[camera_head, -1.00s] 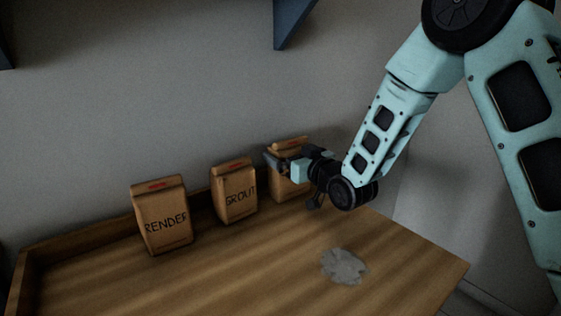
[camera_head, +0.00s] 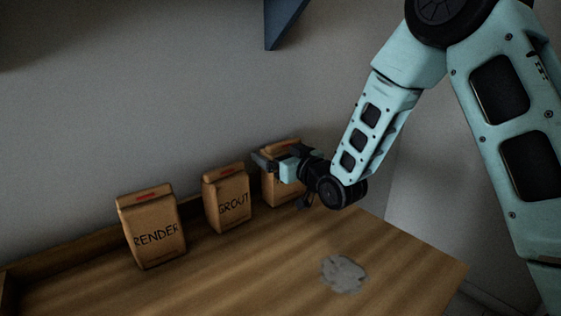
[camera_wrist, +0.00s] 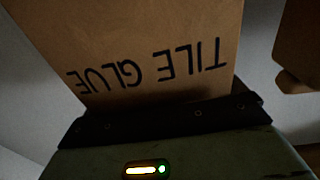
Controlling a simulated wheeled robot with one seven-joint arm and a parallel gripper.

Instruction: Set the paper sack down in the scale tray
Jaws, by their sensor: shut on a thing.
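Three brown paper sacks stand in a row on a wooden bench. The one at the right end of the row (camera_head: 284,190) is partly covered by my gripper (camera_head: 268,161), which is shut on its upper part. In the wrist view this sack (camera_wrist: 150,45) fills the middle and reads "TILE GLUE" upside down, close against the dark gripper body. The sack looks upright; I cannot tell whether its base touches the bench. No scale tray is visible in either view.
The "GROUT" sack (camera_head: 228,200) stands just left of the held one, and the "RENDER" sack (camera_head: 152,232) farther left. A grey patch (camera_head: 343,273) lies on the wooden bench (camera_head: 240,280). The wall is close behind; the bench front is clear.

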